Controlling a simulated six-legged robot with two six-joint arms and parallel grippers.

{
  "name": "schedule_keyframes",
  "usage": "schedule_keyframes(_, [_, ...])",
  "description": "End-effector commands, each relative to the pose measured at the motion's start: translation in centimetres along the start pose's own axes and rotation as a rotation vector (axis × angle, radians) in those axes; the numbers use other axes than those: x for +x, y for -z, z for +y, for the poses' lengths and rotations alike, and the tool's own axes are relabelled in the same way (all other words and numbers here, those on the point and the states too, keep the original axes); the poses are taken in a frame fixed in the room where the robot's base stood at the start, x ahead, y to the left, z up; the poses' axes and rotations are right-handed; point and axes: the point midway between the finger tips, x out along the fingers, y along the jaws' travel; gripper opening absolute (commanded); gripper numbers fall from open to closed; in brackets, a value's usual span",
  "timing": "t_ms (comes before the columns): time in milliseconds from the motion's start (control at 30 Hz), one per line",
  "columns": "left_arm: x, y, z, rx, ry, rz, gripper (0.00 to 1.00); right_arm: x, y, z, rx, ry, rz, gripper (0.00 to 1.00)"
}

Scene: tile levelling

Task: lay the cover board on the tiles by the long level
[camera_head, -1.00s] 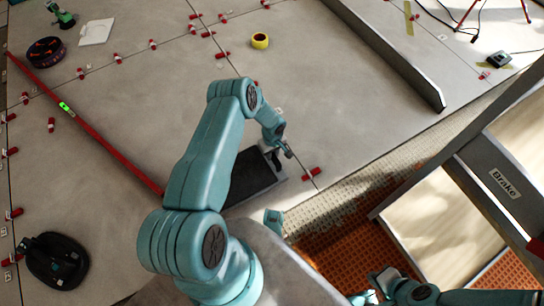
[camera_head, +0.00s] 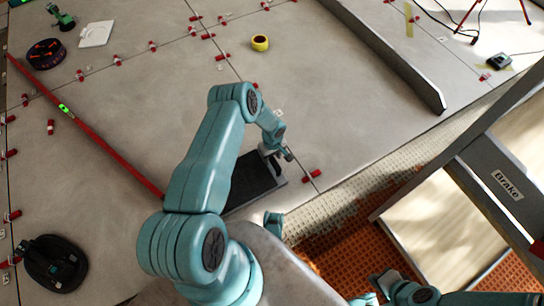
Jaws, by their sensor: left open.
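The long level, a red bar with a green vial (camera_head: 65,108), lies diagonally across the tiles at the left. A dark flat board (camera_head: 247,184) with a grey edge lies low at the tiles near the level's lower end, which my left arm hides. I take it as the cover board, but part of it is hidden behind that arm. My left gripper (camera_head: 275,155) is open at the board's far right corner; I cannot tell whether it touches it. My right gripper (camera_head: 379,281) is low at the right, away from the board, its jaws unclear.
Red levelling clips (camera_head: 312,176) stand along the tile joints. A yellow tape roll (camera_head: 260,43) and a white plate (camera_head: 96,34) lie farther back. A black device (camera_head: 53,262) is at lower left. A grey brake-marked beam (camera_head: 507,185) stands at right.

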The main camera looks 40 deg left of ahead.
Motion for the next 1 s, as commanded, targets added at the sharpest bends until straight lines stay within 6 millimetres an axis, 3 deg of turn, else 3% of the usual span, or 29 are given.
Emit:
schedule_keyframes(33, [-1.6,0.1,0.1,0.000,-0.002,0.003,0.49,-1.0,-0.3,-0.3,0.002,0.000,-0.010,0.00])
schedule_keyframes(300, [-7.9,0.1,0.1,0.001,-0.002,0.002,0.49,-3.6,-1.6,-1.4,0.004,-0.001,-0.058,0.00])
schedule_keyframes(567, [-11.0,-0.1,0.0,0.002,-0.001,-0.001,0.49,-4.4,-1.9,-1.9,-0.006,0.000,-0.066,0.00])
schedule_keyframes(633, [-11.4,-1.2,0.3,0.034,-0.012,-0.019,0.49,-4.4,-1.9,-1.9,-0.006,0.000,-0.066,0.00])
schedule_keyframes(667, [-11.6,-2.3,0.4,0.066,-0.022,-0.037,0.49,-4.4,-1.9,-1.9,-0.007,0.000,-0.067,0.00])
schedule_keyframes(733, [-12.2,-6.4,0.9,0.182,-0.066,-0.099,0.49,-4.3,-1.9,-1.9,-0.007,0.000,-0.067,0.00])
schedule_keyframes(833, [-14.1,-14.3,0.8,0.413,-0.164,-0.194,0.49,-4.3,-1.9,-1.9,-0.007,0.000,-0.067,0.00])
schedule_keyframes(900, [-15.8,-19.4,-0.3,0.575,-0.232,-0.232,0.49,-4.3,-1.9,-1.9,-0.007,0.000,-0.066,0.00])
schedule_keyframes(1000, [-18.3,-24.7,-2.9,0.778,-0.297,-0.239,0.49,-4.3,-1.9,-1.9,-0.007,0.000,-0.066,0.00])
